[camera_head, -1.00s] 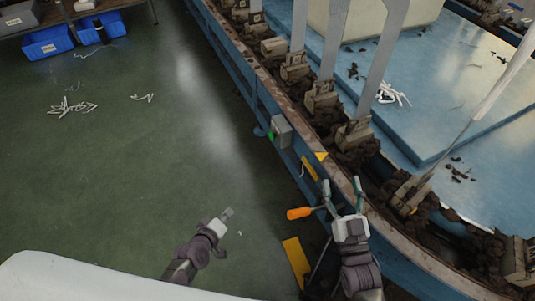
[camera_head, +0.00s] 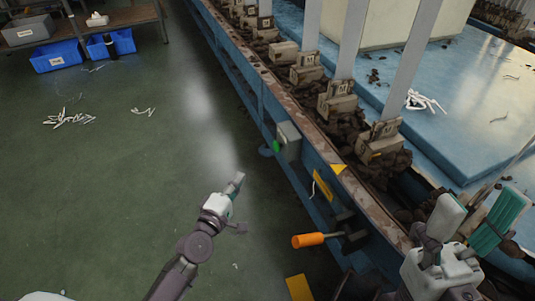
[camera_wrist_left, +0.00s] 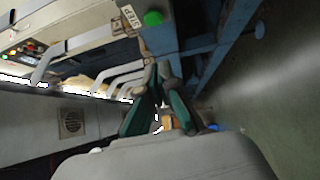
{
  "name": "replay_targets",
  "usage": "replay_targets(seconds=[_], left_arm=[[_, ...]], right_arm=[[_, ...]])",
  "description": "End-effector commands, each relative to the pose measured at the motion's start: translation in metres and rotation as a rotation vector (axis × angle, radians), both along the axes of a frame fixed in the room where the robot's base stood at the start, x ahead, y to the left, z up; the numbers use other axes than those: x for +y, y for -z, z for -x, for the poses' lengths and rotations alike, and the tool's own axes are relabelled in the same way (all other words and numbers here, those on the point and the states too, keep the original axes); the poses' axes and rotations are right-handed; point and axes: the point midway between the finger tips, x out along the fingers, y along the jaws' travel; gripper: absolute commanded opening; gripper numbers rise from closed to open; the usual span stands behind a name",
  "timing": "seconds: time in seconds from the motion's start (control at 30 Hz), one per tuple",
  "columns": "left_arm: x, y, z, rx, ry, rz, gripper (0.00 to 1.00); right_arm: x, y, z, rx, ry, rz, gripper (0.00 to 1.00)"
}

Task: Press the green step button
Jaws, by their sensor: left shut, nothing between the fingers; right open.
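The green step button (camera_head: 277,147) is on the side of a small grey box (camera_head: 289,142) on the blue machine's side. It also shows as a round green cap (camera_wrist_left: 153,18) next to a "STEP" label (camera_wrist_left: 131,16) in the left wrist view. My left gripper (camera_head: 236,184) is shut and empty, below and left of the button and apart from it. In the left wrist view its fingertips (camera_wrist_left: 159,72) are together, below the button. My right gripper (camera_head: 477,221) is open at the lower right, over the machine's edge.
An orange-handled lever (camera_head: 308,240) sticks out from the machine's side below the box. The blue machine (camera_head: 262,97) carries a row of upright flat grey boards (camera_head: 345,40). Blue bins (camera_head: 52,55) stand at the upper left. The green floor left of the machine is mostly clear.

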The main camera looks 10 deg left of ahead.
Motion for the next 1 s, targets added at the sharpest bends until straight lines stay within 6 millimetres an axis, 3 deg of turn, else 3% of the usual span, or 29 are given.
replay_targets(seconds=[0.27,0.67,0.8,1.0], left_arm=[[-0.005,0.0,-0.023,-0.003,-0.002,0.002,0.0],[-0.024,0.001,-0.103,-0.001,0.0,0.002,0.0],[-0.043,0.0,-0.112,0.001,0.001,0.002,0.0],[-0.054,0.0,-0.119,0.002,0.0,0.0,0.0]], right_arm=[[0.0,0.004,-0.001,0.002,0.0,0.001,0.65],[0.0,0.02,-0.001,0.003,0.0,0.001,0.65],[0.0,0.021,-0.001,0.003,0.0,0.001,0.65],[0.0,0.022,-0.001,0.003,0.0,0.001,0.65]])
